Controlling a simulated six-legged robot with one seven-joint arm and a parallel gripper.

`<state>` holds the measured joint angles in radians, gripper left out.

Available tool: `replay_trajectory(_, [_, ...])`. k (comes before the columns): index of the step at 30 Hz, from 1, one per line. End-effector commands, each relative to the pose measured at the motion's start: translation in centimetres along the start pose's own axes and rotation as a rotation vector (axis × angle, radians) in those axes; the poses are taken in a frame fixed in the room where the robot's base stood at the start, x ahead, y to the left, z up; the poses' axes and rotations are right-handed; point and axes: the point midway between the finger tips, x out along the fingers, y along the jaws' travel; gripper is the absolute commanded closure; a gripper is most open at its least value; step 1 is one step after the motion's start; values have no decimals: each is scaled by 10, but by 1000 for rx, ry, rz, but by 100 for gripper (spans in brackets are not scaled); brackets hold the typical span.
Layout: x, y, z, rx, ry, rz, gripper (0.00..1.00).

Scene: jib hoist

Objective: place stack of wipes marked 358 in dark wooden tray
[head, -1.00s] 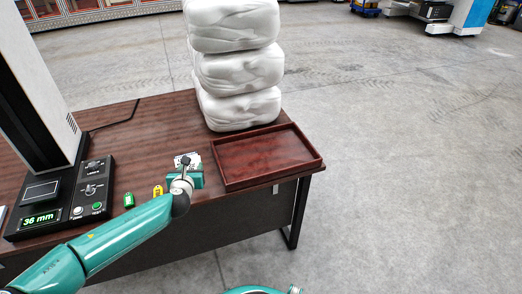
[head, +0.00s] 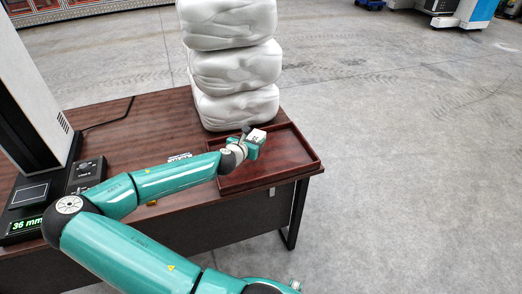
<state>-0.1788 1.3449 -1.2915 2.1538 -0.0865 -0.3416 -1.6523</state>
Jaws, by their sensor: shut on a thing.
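The dark wooden tray (head: 288,162) lies on the right end of the table and looks empty inside. My gripper (head: 254,143) is over the left-back part of the tray, shut on a small white stack of wipes (head: 258,135). The stack has a dark mark on it, too small to read as 358. It appears held above the tray floor, though the exact height is hard to tell. My gripper hides part of the stack and of the tray's left side.
Large white wrapped bundles (head: 235,67) stand piled just behind the tray. A device with a green display (head: 27,225) and a tall column stands at the table's left. A small white printed patch (head: 180,157) lies left of the tray. Open floor is to the right.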

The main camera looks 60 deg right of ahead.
Motion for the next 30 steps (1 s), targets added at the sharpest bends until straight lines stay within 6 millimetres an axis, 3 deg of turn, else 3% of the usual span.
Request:
replay_trajectory(6, [44,-6,-25,-3,1,-3,81])
replay_trajectory(15, [70,-8,-41,-3,1,-1,81])
replay_trajectory(21, [77,-6,-65,-2,0,1,81])
replay_trajectory(30, [77,-7,-67,-2,0,0,81])
